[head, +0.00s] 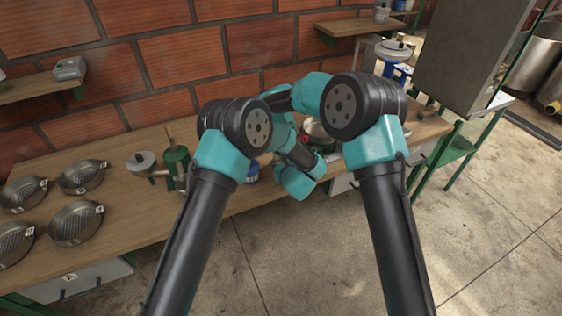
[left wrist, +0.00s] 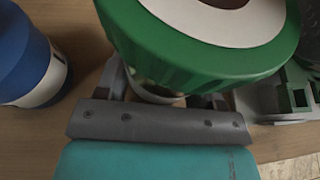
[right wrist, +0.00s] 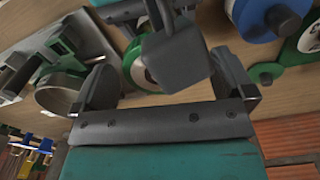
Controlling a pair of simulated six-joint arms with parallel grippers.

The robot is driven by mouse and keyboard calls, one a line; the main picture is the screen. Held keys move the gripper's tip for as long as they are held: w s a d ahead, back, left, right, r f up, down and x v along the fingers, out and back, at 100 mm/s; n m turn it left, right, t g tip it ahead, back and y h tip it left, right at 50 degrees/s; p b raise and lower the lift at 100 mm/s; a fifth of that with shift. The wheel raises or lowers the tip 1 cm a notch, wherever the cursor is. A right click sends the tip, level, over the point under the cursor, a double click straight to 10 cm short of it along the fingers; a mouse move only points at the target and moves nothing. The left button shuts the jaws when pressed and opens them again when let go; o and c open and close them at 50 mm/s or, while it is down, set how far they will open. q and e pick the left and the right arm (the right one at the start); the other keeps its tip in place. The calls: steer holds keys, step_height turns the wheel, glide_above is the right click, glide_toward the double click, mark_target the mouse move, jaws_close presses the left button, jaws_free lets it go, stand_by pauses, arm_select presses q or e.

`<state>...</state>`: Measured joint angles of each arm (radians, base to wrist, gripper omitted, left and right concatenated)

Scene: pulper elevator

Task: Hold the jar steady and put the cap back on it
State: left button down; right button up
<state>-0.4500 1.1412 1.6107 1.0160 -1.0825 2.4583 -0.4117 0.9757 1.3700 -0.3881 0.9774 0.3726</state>
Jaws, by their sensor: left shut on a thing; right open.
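In the left wrist view, a large ridged green cap-like top (left wrist: 200,55) with a white disc on it fills the upper frame. My left gripper (left wrist: 160,88) is shut on the pale jar body (left wrist: 155,93) just below it. Whether the top is seated or loose cannot be told. In the right wrist view, my right gripper (right wrist: 165,88) is open, with a round green-and-white thing (right wrist: 143,68) beyond its fingers. A dark grey block in front hides part of that view. A green piece with a white disc (right wrist: 312,38) lies at the right. In the head view my arms hide both gripper tips.
A blue container (left wrist: 30,60) stands left of the jar. Blue and metal items (right wrist: 60,95) crowd the right gripper's surroundings. Several strainers (head: 75,222) and a green device (head: 177,160) stand on the wooden bench (head: 115,210). A brick wall backs it; a cabinet (head: 465,50) hangs at right.

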step_height(320, 180, up, 12)
stand_by(0.7)
arm_select(q)
steer(key=shift+c, duration=0.8)
jaws_free()
steer(key=v, duration=1.7)
steer(key=shift+s, duration=0.2)
steer(key=shift+r, duration=0.1)
